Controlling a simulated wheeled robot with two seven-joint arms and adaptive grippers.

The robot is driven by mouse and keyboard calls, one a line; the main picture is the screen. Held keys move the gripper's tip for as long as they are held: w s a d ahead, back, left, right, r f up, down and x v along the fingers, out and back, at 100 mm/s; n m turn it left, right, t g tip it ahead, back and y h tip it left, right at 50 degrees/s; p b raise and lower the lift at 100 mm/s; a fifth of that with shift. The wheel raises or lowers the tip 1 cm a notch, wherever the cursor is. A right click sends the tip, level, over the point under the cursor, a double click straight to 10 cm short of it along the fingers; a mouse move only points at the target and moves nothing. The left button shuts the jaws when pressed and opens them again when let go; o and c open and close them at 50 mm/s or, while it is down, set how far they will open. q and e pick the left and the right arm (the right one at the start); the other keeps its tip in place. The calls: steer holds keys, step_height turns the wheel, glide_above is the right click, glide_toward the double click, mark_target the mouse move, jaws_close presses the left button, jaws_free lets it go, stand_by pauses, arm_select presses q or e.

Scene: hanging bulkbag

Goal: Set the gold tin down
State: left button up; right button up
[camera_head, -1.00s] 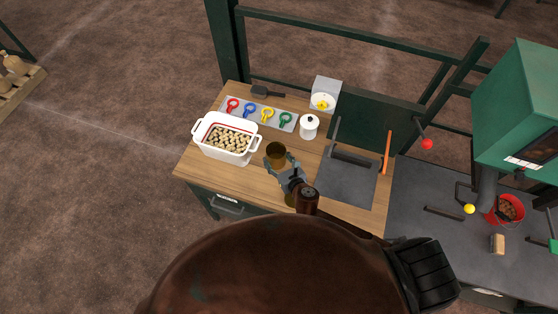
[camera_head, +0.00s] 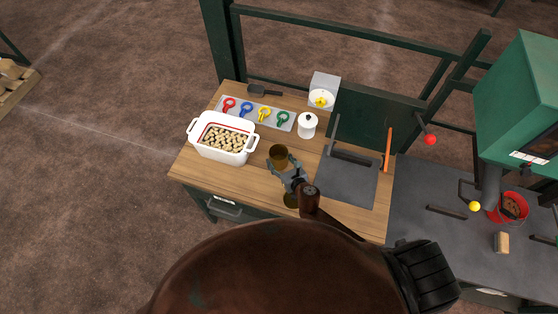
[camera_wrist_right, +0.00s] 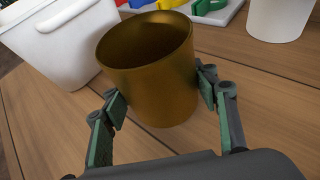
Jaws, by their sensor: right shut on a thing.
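The gold tin (camera_head: 278,154) is an open-topped, dark gold cup over the wooden table, right of the white tub. It also shows upright and looking empty in the right wrist view (camera_wrist_right: 152,75). My right gripper (camera_head: 284,163) is shut on the tin, with one finger on each side of it. In the right wrist view my gripper's fingers (camera_wrist_right: 160,90) press the tin's lower sides. I cannot tell whether the tin's base touches the table. My left gripper is not in view.
The white tub (camera_head: 224,152) holds several cork-like pieces. Behind are a tray (camera_head: 256,114) of coloured scoops, a white lidded jar (camera_head: 307,125) and a scale (camera_head: 323,91). A grey plate (camera_head: 347,182) lies right. Bare wood (camera_head: 232,178) is free in front of the tub.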

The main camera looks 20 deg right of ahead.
steer(key=shift+f, duration=0.1)
steer(key=o, duration=1.6)
steer(key=p+v, duration=0.1)
steer(key=v, duration=1.1)
